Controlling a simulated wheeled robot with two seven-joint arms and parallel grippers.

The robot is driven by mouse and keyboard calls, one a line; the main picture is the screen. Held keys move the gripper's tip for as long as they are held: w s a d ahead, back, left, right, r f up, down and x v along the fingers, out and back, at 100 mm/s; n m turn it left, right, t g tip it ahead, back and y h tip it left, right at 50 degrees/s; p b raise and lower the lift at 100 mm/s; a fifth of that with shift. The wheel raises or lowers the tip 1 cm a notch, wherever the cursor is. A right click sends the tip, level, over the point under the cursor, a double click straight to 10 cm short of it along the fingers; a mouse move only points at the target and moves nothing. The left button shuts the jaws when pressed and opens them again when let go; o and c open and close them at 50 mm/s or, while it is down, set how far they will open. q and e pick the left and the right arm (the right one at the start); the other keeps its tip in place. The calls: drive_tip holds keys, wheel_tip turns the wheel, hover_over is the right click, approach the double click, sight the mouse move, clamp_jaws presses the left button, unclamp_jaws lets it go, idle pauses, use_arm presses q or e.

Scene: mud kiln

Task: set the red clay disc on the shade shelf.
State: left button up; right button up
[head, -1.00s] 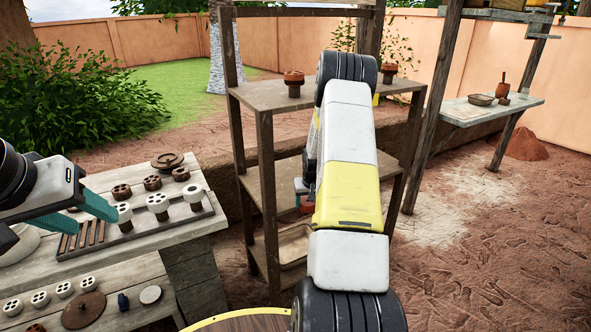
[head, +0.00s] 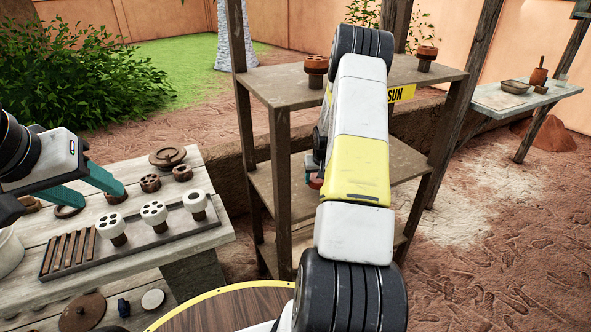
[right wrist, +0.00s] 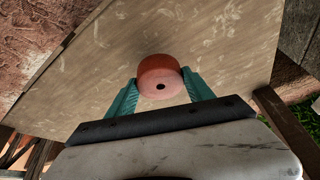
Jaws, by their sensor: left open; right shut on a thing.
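The red clay disc (right wrist: 158,68), a short red cylinder with a small dark hole, is between the teal fingers of my right gripper (right wrist: 160,88) in the right wrist view. The gripper is shut on it. A wooden shelf board (right wrist: 100,60) lies beyond the disc; I cannot tell whether they touch. In the head view a little of the disc (head: 315,182) shows beside my arm, at the level of the rack's middle shelf (head: 270,180). My arm hides most of that gripper. My left gripper (head: 112,190) is open and empty over the work table.
The rack's top shelf (head: 275,85) has a yellow SUN label (head: 401,94) and two brown clay pieces. The work table (head: 205,238) at left holds a tray (head: 160,240) with several white-topped pieces. A round wooden top (head: 220,310) is in front.

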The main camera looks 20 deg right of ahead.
sight(318, 182)
drive_tip(key=shift+s+a+f, duration=0.1)
drive_tip(key=shift+s+f, duration=0.05)
drive_tip(key=shift+f, duration=0.65)
drive_tip(key=shift+s+f, duration=0.1)
drive_tip(key=shift+f, duration=0.7)
drive_tip(key=o, duration=1.7)
drive_tip(key=shift+s+r, duration=0.15)
drive_tip(key=shift+r, duration=0.4)
drive_tip(key=v, duration=1.1)
drive_tip(key=shift+a+r, duration=0.1)
